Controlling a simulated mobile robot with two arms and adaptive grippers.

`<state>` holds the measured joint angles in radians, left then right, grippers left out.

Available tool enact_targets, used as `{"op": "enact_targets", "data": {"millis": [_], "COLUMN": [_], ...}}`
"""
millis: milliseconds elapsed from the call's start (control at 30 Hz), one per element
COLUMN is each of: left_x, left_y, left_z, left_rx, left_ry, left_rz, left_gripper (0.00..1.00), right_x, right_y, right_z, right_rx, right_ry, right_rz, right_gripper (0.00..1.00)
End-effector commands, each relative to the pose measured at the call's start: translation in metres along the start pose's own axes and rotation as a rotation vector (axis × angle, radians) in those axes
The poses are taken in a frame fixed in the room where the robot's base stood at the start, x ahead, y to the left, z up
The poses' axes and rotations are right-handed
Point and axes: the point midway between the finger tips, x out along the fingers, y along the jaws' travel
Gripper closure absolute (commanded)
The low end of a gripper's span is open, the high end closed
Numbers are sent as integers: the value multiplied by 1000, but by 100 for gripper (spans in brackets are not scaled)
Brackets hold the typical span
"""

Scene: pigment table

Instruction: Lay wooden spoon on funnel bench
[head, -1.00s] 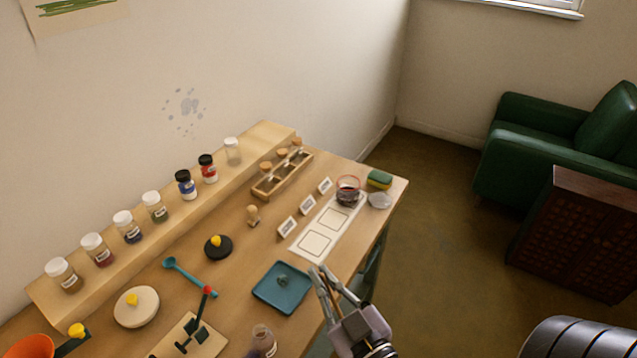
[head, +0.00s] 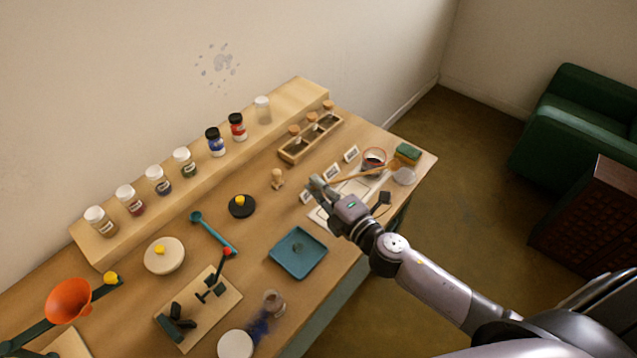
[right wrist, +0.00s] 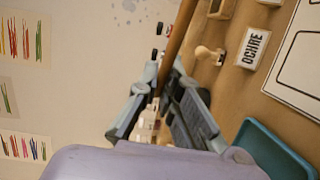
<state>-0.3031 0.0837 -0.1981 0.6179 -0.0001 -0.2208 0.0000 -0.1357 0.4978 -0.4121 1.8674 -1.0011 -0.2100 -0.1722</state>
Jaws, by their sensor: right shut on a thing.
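My right gripper (head: 318,184) is shut on the wooden spoon (head: 358,175) above the right part of the table. In the head view the spoon slants up to the right from the fingers, its broad end near the glass jar. In the right wrist view the spoon's brown stick (right wrist: 177,45) runs between the fingers (right wrist: 165,100). The orange funnel (head: 69,299) is held on a dark stand at the table's left end, far from the gripper. A pale wooden board (head: 70,344) shows below it, cut off by the frame's edge. My left gripper is out of view.
Between gripper and funnel stand a teal tray (head: 298,253), a board with a dark tool (head: 200,308), a blue spoon (head: 213,232), a cream disc (head: 164,256) and a black disc (head: 241,206). Several pigment jars (head: 158,181) line the back shelf.

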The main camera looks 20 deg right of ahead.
Motion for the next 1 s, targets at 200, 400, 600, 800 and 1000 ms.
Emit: {"op": "enact_targets", "data": {"millis": [200,400,600,800,1000], "left_x": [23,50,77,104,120], "left_y": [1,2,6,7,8], "left_z": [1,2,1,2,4], "left_rx": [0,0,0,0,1], "left_ry": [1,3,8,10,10], "left_rz": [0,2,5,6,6], "left_gripper": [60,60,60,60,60], "right_x": [2,4,6,8,10], "right_y": [-24,-52,-80,-107,-124], "right_z": [-1,-1,-1,-1,-2], "right_rx": [4,4,6,7,7], "right_ry": [0,0,0,0,-1], "right_rz": [0,0,0,0,1], "right_gripper": [100,100,100,100,100]}}
